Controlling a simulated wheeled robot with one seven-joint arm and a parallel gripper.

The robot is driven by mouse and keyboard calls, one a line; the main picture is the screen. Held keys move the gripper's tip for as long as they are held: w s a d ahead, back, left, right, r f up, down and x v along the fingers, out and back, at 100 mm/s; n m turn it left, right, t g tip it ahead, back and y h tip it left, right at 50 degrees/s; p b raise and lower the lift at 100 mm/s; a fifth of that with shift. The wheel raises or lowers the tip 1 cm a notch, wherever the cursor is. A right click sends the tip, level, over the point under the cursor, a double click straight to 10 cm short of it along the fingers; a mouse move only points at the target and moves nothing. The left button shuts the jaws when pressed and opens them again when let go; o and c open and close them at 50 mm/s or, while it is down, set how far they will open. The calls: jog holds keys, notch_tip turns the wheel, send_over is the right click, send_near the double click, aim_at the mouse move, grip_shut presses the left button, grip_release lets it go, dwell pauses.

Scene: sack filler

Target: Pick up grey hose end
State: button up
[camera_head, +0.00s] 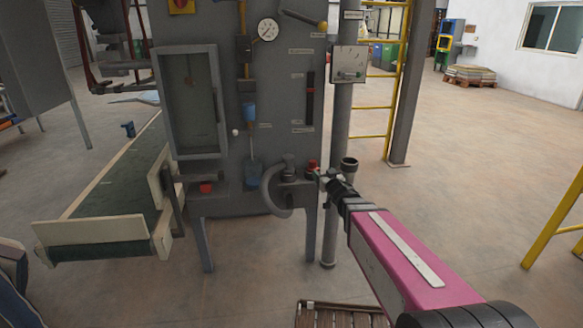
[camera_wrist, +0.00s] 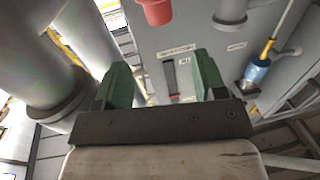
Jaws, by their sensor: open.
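A curved grey hose (camera_head: 269,197) hangs in a loop on the front of the grey machine, below a grey fitting (camera_head: 288,172). I cannot tell for sure which part is its free end. My gripper (camera_head: 322,178) is open, to the right of the hose and close to the machine front, near a red knob (camera_head: 312,164). In the wrist view, my gripper (camera_wrist: 160,78) has its two green fingers spread with nothing between them. The red knob (camera_wrist: 155,10) and a grey rounded part (camera_wrist: 231,10) show beyond the fingertips; no hose loop is clear there.
A grey vertical pipe (camera_head: 344,115) stands just right of the machine, and a pipe (camera_wrist: 30,55) is close beside the left finger in the wrist view. A conveyor (camera_head: 112,190) is at left, a slatted pallet (camera_head: 335,315) at the bottom. Yellow rails (camera_head: 556,220) stand at right.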

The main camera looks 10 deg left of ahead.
dwell(0.4)
jog(key=o, duration=0.4)
jog(key=m+g+y, duration=0.3)
jog(key=m+y, duration=0.2)
jog(key=m, duration=2.7)
send_near(291, 164)
jog(key=x, duration=0.2)
jog(key=shift+x, duration=5.15)
